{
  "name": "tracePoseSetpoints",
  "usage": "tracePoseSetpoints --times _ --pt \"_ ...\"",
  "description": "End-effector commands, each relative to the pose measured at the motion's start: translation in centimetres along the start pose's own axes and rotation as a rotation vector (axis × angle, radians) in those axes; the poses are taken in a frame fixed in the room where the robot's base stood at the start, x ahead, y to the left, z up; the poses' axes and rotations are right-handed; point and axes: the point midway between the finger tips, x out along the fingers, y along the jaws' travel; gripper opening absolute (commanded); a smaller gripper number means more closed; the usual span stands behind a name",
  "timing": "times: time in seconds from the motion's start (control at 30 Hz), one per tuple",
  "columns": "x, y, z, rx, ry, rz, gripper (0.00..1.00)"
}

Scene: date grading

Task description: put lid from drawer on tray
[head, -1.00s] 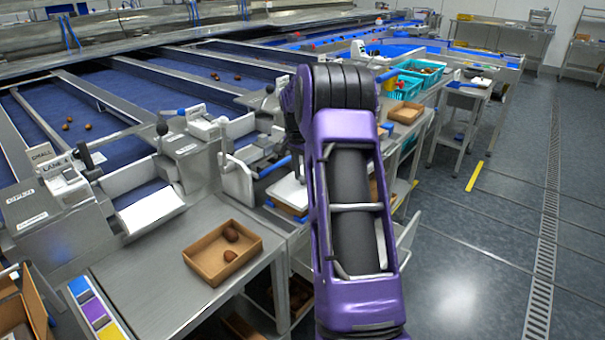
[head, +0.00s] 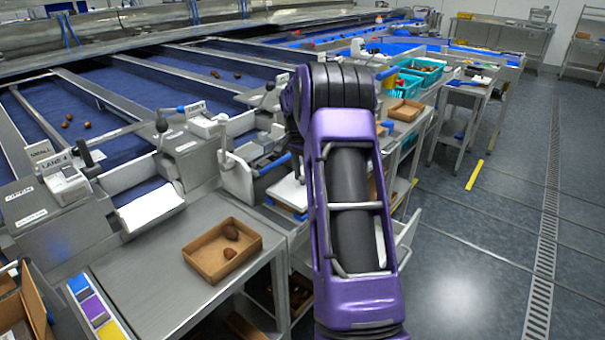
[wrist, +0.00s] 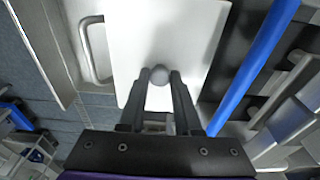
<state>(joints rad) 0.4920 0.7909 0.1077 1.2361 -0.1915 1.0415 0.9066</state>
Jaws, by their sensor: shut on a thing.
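My gripper (wrist: 159,76) is shut on the round grey knob (wrist: 158,74) of a flat white lid (wrist: 150,32) in the wrist view. The lid lies flat under the fingers, beside a metal bar handle (wrist: 92,50). In the head view my purple arm hides the gripper. A white panel (head: 287,191), probably the same lid, shows just left of the arm. A brown cardboard tray (head: 205,273) holding a few dates stands open on the near metal bench. I cannot tell from these views whether the lid is inside or above the drawer.
A blue bar (wrist: 255,62) runs close along the lid's right side in the wrist view. Lane levers and metal housings (head: 185,150) line the belts. A colour chart (head: 95,308) lies at the bench's left edge. The floor (head: 470,240) at right is clear.

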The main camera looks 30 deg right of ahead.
Motion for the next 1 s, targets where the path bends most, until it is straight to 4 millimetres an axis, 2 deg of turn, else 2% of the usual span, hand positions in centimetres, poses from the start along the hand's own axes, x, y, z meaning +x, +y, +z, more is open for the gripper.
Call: tracePoseSetpoints --times 0.3,0.33,0.5,0.7,0.73,0.87,1.0 --pt "0.43 -0.01 0.06 0.000 0.000 0.000 0.00" --pt "0.39 -0.01 0.06 0.000 0.000 0.000 0.35" --pt "0.38 -0.01 0.06 0.000 0.000 0.000 0.66" --pt "0.38 -0.01 0.06 0.000 0.000 0.000 0.67" --pt "0.39 0.00 0.06 0.000 0.000 0.000 0.69" --pt "0.38 0.00 0.06 0.000 0.000 0.000 0.92" --pt "0.38 -0.01 0.06 0.000 0.000 0.000 0.92"
